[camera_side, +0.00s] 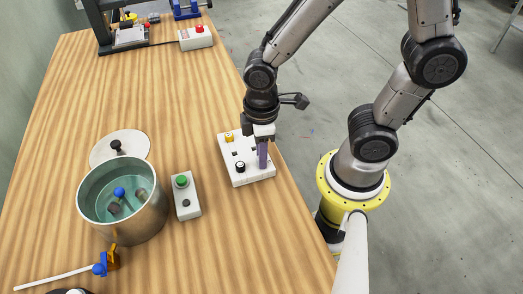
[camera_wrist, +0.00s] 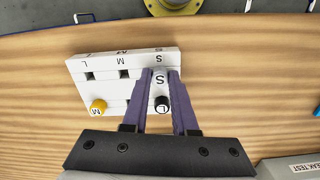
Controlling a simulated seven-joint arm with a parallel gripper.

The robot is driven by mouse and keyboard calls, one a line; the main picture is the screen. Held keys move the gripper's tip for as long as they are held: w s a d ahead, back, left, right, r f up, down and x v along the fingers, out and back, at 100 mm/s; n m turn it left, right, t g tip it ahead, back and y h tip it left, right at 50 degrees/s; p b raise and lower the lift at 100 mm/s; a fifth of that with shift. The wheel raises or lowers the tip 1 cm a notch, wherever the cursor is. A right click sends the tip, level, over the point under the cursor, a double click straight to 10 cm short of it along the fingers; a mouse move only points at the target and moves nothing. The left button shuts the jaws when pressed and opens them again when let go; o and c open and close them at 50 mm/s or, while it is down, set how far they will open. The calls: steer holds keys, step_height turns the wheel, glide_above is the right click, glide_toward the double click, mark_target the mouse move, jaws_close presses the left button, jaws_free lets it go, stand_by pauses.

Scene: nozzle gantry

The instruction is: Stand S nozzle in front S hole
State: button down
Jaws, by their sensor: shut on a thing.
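The white nozzle block (camera_side: 258,172) lies near the right table edge; the wrist view shows it with L, M and S marks (camera_wrist: 79,72). My gripper (camera_side: 263,162) points down over its right part. In the wrist view its purple fingers (camera_wrist: 160,76) are shut around a small pale piece marked S, which I take as the S nozzle (camera_wrist: 159,81). The fingers hide its sides, and I cannot tell whether its foot is in a hole. A black nozzle (camera_side: 240,166) and a yellow nozzle (camera_wrist: 98,106) stand apart on the block's other row.
A green-button box (camera_side: 187,205) and a steel pot (camera_side: 138,222) of liquid stand left of the block. A lid (camera_side: 106,147) lies behind the pot. A red-button box (camera_side: 197,37) is at the far end. The table's middle is clear.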

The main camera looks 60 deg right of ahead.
steer(key=shift+f, duration=0.2)
steer(key=c, duration=0.6)
jaws_free()
steer(key=shift+r, duration=3.55)
